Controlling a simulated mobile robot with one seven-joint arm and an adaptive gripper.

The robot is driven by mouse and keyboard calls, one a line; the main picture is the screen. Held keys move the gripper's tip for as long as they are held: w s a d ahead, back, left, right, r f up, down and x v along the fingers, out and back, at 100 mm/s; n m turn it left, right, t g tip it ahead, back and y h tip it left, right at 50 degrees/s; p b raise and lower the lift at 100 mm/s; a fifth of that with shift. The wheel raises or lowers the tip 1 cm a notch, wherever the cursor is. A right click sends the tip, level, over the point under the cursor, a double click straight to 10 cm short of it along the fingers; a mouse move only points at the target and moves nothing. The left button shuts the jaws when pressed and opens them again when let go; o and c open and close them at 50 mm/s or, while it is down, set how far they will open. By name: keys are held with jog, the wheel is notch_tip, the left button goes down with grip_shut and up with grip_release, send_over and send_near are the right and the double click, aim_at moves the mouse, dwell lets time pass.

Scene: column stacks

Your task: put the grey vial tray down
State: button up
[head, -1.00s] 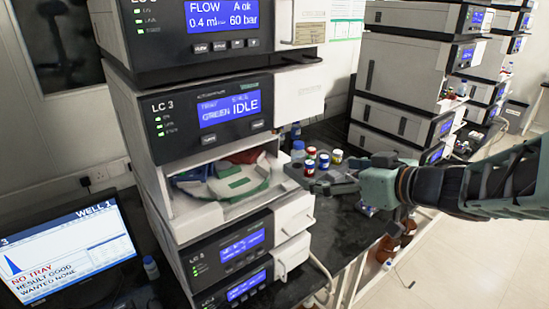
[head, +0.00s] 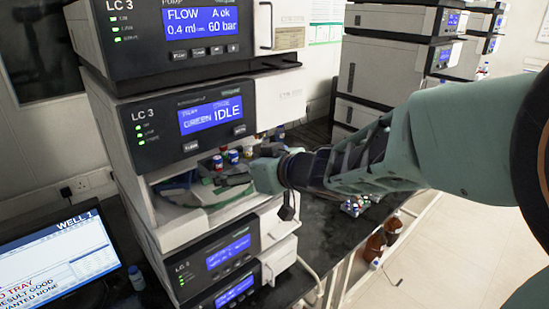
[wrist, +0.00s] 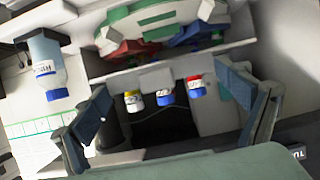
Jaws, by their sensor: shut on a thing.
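My gripper (head: 256,177) is in front of the open bay of the LC 3 unit in the head view, shut on the grey vial tray (head: 234,180). The tray is small and dark, and carries several small vials (head: 233,157) with coloured bands. In the wrist view the vials (wrist: 165,96) stand in a row between my two fingers. Most of the tray is hidden by the gripper and by shadow. Inside the bay is a white and green carousel (wrist: 150,22) with red and blue parts. I cannot tell whether the tray touches anything below it.
The LC 3 stack (head: 185,125) rises around the bay, with a pulled-out white front (head: 280,258) below. A monitor (head: 65,260) at lower left shows "NO TRAY". A blue and white bottle (wrist: 48,65) stands near the bay. More instrument stacks (head: 395,70) are at the back.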

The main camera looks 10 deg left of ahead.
aim_at(235, 202)
jog(key=shift+w+a+f, duration=0.1)
jog(key=shift+a+f, duration=0.15)
jog(key=shift+a, duration=0.3)
jog(key=shift+w+a+f, duration=0.1)
jog(key=shift+a+f, duration=0.15)
jog(key=shift+a, duration=0.3)
notch_tip(235, 202, down, 5)
jog(key=shift+f+b, duration=0.1)
jog(key=shift+b, duration=0.95)
jog(key=shift+a+f, duration=0.1)
jog(key=shift+f, duration=0.25)
jog(key=shift+f, duration=0.2)
jog(key=o, duration=0.9)
